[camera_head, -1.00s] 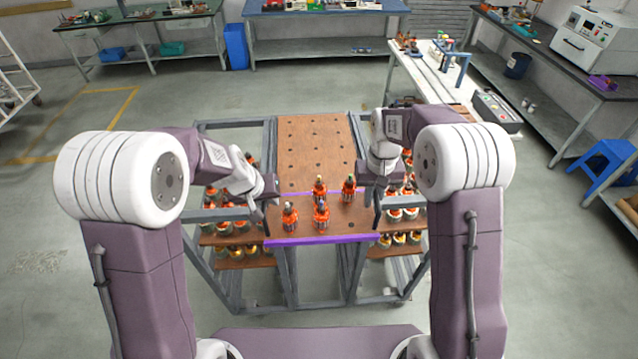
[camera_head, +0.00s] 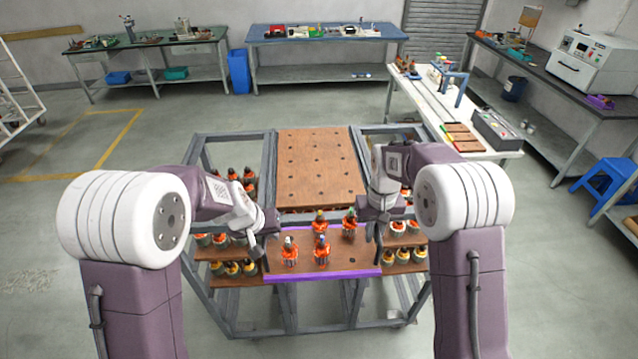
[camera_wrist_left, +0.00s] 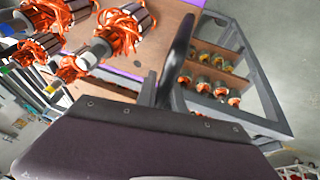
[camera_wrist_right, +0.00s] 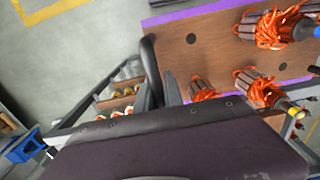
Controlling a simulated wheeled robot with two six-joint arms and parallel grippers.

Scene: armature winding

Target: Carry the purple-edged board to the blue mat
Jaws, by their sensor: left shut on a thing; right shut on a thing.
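The purple-edged board (camera_head: 345,262) is brown, with a purple strip along its near edge. Several orange-wound armatures (camera_head: 321,251) stand on it. My left gripper (camera_head: 262,240) is shut on the board's left side, and my right gripper (camera_head: 379,236) is shut on its right side. In the left wrist view the board (camera_wrist_left: 165,22) lies beside a dark finger. In the right wrist view its holes and purple strip show on the board (camera_wrist_right: 215,50). Whether it rests on the rack or hangs just above cannot be told. I cannot make out a blue mat.
A grey-framed rack (camera_head: 268,165) with a holed brown panel (camera_head: 320,165) stands around the board, with more armatures on its side shelves. A white table (camera_head: 430,108) is beyond at right, and a blue-topped bench (camera_head: 330,35) stands at the back. Floor at left is open.

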